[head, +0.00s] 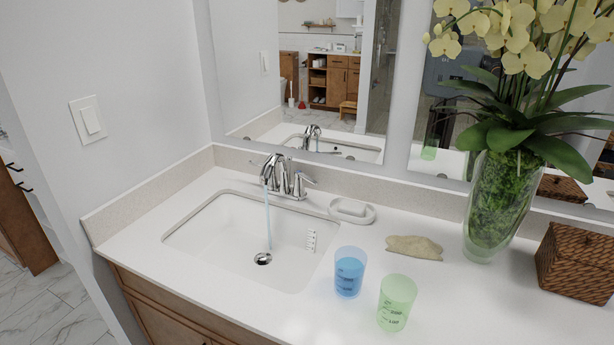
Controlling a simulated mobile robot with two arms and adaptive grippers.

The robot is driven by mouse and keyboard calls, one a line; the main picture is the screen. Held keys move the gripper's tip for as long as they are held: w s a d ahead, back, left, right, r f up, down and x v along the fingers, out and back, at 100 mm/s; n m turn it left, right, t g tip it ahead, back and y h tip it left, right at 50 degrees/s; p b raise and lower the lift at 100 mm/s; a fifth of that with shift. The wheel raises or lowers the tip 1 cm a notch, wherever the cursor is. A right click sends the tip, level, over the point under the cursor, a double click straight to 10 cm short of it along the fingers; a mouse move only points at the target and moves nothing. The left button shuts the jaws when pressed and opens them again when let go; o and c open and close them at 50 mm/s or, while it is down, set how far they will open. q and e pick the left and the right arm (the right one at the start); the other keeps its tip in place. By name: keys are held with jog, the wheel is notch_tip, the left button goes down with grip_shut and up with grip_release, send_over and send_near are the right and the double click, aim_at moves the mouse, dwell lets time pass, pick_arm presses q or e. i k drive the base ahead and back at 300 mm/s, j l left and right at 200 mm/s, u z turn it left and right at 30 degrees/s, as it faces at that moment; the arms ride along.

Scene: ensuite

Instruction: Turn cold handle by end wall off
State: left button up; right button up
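A chrome faucet (276,172) stands behind the rectangular sink (215,235), near the end wall on the left. A bluish stream of water (268,220) runs from its spout down to the drain (263,258). The handle on the end-wall side is small in view and partly hidden by the spout, so its exact angle is hard to tell. The other handle (302,180) is on the right of the spout, its lever pointing right. Neither of my grippers shows in the head view.
A soap dish (352,210), a blue cup (349,272), a green cup (396,302), a beige cloth-like item (414,247), a flower vase (497,205) and a wicker box (577,262) stand right of the sink. A mirror (300,75) is behind the faucet. A wall switch (91,120) is at left.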

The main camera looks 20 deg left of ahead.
aim_at(298, 174)
jog(key=j+z, duration=0.3)
jog(key=j, duration=0.45)
jog(key=j+z, duration=0.25)
jog(key=j, duration=0.55)
jog(key=k, duration=0.05)
